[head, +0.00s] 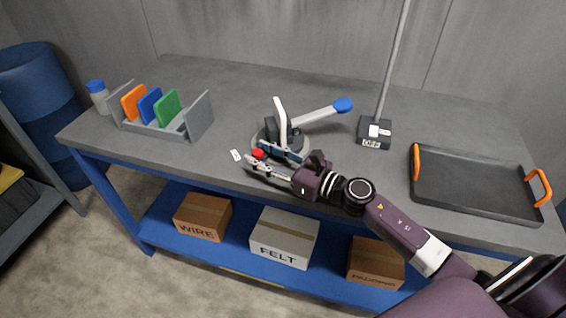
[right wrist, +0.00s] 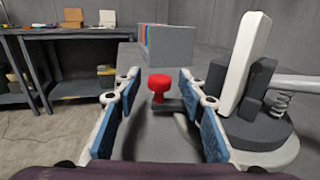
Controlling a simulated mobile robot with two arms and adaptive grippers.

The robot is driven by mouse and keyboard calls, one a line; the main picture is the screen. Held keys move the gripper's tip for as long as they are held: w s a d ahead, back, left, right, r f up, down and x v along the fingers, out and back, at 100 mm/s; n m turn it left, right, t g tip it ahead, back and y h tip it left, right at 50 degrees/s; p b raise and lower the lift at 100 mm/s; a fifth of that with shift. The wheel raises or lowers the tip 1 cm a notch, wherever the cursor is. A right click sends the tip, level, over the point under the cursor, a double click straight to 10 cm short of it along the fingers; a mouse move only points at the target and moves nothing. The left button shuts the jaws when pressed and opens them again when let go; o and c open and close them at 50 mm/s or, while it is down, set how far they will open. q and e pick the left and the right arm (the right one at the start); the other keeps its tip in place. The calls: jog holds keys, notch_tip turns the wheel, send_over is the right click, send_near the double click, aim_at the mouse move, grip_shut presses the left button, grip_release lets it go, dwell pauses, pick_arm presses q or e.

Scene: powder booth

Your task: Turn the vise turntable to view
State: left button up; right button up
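The vise turntable (head: 262,137) is a round grey disc near the middle of the bench. Its dark vise (right wrist: 252,90) grips an upright, slightly tilted white plate (head: 281,120). A red knob (head: 258,153) stands on a short dark tab at the disc's edge; it shows clearly in the right wrist view (right wrist: 159,84). My right gripper (head: 262,161) is open, its blue-padded fingers on either side of the line to the knob. Gaps show between the knob and both fingers. Whether the fingertips reach past the knob is hard to tell. My left gripper is not in view.
A grey rack (head: 150,128) with orange, blue and green panels stands left, beside a blue-capped bottle (head: 98,97). A bar with a blue end (head: 343,105) reaches right of the vise. A pole base (head: 374,132) and an orange-handled tray (head: 475,184) lie further right.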

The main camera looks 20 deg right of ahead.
jog(key=v, duration=1)
jog(key=shift+s+d+r, duration=0.1)
jog(key=shift+s+d, duration=0.1)
jog(key=shift+s, duration=0.1)
jog(key=shift+d, duration=0.25)
jog(key=c, duration=0.4)
jog(key=d+m+h, duration=0.1)
jog(key=d, duration=0.2)
jog(key=s+d+r+m+t+h+p, duration=0.1)
jog(key=d, duration=0.2)
jog(key=s+d+r+m+h, duration=0.1)
jog(key=d+h, duration=0.1)
jog(key=d, duration=0.1)
jog(key=shift+t, duration=0.3)
grip_shut()
jog(key=s+d+r+m+h+p, duration=0.1)
jog(key=s+d+r+h, duration=0.1)
jog(key=d, duration=0.4)
jog(key=s+d+r+m+h, duration=0.2)
jog(key=s+d+h, duration=0.1)
jog(key=d, duration=0.2)
jog(key=p, duration=0.4)
send_near(349, 112)
jog(key=shift+t, duration=0.3)
jog(key=w, duration=0.5)
jog(key=shift+a+f, duration=0.1)
jog(key=shift+f, duration=0.1)
jog(key=shift+w+a+f, duration=0.1)
jog(key=shift+w+f, duration=0.15)
jog(key=shift+w, duration=0.75)
